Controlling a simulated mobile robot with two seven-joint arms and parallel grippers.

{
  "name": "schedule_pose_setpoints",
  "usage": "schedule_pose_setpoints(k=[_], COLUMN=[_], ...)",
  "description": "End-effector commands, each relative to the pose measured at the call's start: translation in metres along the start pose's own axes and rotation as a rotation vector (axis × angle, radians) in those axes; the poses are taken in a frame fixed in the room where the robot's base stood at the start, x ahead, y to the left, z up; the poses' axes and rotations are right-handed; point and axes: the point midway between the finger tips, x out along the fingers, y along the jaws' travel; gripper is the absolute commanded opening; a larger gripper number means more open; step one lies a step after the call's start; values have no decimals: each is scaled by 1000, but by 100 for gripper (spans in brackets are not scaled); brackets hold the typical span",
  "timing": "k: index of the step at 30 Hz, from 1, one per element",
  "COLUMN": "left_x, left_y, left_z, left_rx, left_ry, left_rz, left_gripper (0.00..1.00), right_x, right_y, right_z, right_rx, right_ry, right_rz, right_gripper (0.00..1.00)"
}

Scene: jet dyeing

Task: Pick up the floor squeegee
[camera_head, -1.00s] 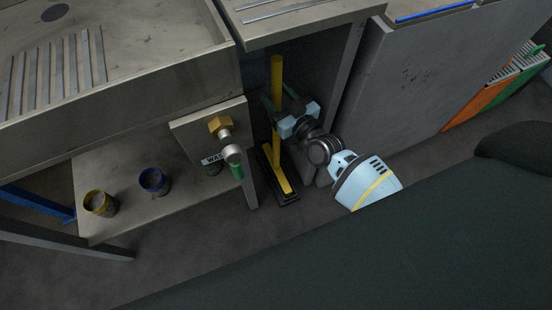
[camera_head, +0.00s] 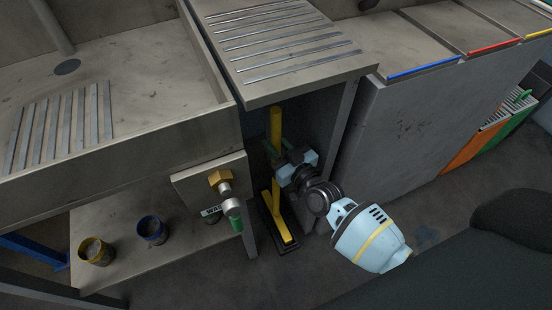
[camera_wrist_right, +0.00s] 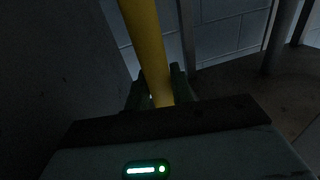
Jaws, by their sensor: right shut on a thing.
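The floor squeegee has a yellow pole (camera_head: 276,126) and a dark head (camera_head: 284,247) with a yellow strip. It stands nearly upright in the gap under the counter, its head low by the floor. I cannot tell whether the head touches the floor. My right gripper (camera_head: 277,155) is shut on the pole, a little below its top. In the right wrist view the pole (camera_wrist_right: 147,45) runs between the two dark fingers (camera_wrist_right: 160,93). My left gripper is not in view.
A ribbed steel counter (camera_head: 290,42) overhangs the squeegee. A panel with a brass valve (camera_head: 221,181) is close on its left. A grey cabinet side (camera_head: 400,150) stands at its right. A yellow pot (camera_head: 96,252) and a blue pot (camera_head: 152,231) sit on a low shelf.

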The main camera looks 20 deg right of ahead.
Motion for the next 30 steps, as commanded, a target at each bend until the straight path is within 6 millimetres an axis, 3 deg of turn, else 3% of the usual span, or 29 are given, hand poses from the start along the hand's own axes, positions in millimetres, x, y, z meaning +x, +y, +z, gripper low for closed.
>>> schedule_pose_setpoints(k=[4,9,18,30], left_x=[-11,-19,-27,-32], left_y=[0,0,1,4], left_z=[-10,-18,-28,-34], left_rx=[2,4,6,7], left_ry=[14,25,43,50], left_rz=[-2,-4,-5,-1], left_gripper=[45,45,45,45], right_x=[1,1,1,-38], right_y=[0,0,0,1], right_z=[-27,-47,-70,-67], right_rx=[0,0,-1,-3], right_ry=[11,10,8,4], right_rz=[2,2,2,1], right_gripper=[0,0,0,0])
